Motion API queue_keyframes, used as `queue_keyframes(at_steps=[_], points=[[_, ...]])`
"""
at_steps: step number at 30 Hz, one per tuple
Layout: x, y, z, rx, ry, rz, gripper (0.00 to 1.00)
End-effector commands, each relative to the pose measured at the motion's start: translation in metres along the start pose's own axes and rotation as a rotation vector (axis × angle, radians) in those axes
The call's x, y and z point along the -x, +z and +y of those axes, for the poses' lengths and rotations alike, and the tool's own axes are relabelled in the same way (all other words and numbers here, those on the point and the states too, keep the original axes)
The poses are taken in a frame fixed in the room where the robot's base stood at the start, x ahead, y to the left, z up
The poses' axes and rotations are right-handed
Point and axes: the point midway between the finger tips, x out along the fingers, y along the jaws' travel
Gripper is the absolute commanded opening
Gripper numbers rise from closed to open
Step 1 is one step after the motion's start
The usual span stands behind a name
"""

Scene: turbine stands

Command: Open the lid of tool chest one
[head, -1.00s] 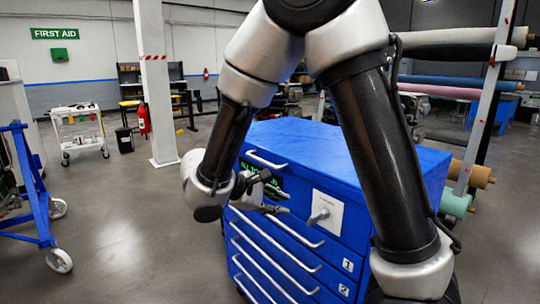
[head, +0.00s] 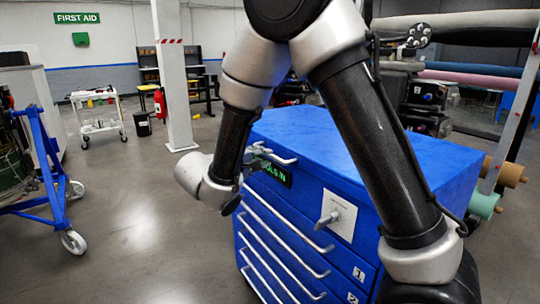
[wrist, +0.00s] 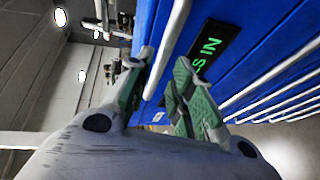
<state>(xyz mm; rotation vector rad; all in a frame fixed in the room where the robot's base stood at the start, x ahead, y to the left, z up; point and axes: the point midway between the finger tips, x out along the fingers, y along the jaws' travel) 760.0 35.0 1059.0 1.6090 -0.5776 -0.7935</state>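The blue tool chest (head: 400,150) stands in front of me with its lid (head: 340,135) shut. A pale bar handle (head: 284,160) runs along the lid's upper front edge, partly hidden by my gripper. My gripper (head: 262,152) is at the handle's left part. In the wrist view my gripper (wrist: 164,62) is open, with green-padded fingers on either side of the handle bar (wrist: 168,48). The left finger is very close to the bar; I cannot tell if it touches. A gap shows at the right finger. A green-lettered display (wrist: 206,48) is beside it.
A rotary latch on a white plate (head: 338,216) and several drawers with pale bar handles (head: 285,245) are on the chest front. A blue wheeled stand (head: 52,185) is at left. A white cart (head: 98,115) and a pillar (head: 172,80) stand behind. Floor at left is clear.

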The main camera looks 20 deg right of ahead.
Motion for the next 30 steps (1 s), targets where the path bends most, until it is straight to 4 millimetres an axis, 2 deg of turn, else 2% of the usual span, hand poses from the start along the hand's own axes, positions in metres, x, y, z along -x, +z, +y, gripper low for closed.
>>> queue_keyframes(at_steps=[3,10,19,20,23,24,30], points=[[-0.023,0.001,0.0,0.0,0.0,-0.006,0.23],[-0.049,0.001,0.0,0.001,0.0,-0.002,0.23],[-0.053,0.0,0.0,0.002,-0.001,-0.001,0.23],[-0.053,0.0,0.0,0.002,-0.001,-0.001,0.21],[-0.053,0.0,0.0,0.002,-0.001,-0.001,0.03],[-0.053,0.0,0.0,0.002,-0.001,-0.001,0.0],[-0.052,0.0,0.0,0.002,-0.002,-0.001,0.0]])
